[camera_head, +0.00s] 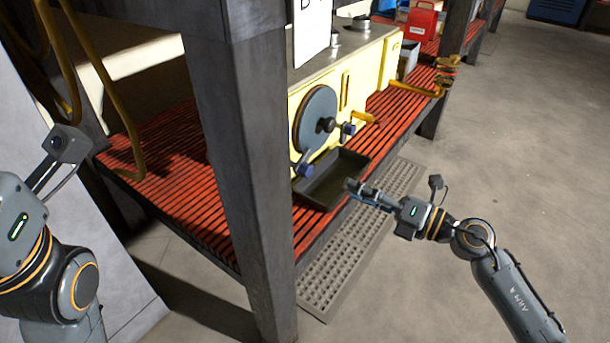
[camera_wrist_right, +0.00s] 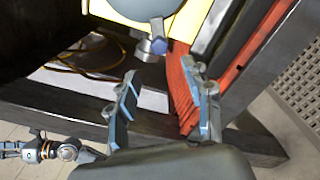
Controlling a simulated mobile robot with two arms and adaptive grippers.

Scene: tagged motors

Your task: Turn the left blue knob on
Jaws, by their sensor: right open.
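The yellow machine (camera_head: 357,84) has a large blue-grey disc (camera_head: 316,112) on its front. The left blue knob (camera_head: 305,169) sits low on the front, left of the black tray and partly beside the dark post. A second blue knob (camera_head: 347,128) is higher and to the right. My right gripper (camera_head: 360,189) is open and empty over the tray's right edge, apart from both knobs. In the right wrist view, its two fingers (camera_wrist_right: 165,103) are spread, with a blue knob (camera_wrist_right: 159,46) beyond them; I cannot tell surely which. My left gripper is cut off in the head view; the wrist view shows that arm small.
A black tray (camera_head: 332,178) rests on the red slatted shelf (camera_head: 168,158). A thick dark post (camera_head: 245,180) stands left of the machine. Yellow handles (camera_head: 415,88) stick out at right. A floor grate (camera_head: 365,235) lies below; open floor extends right.

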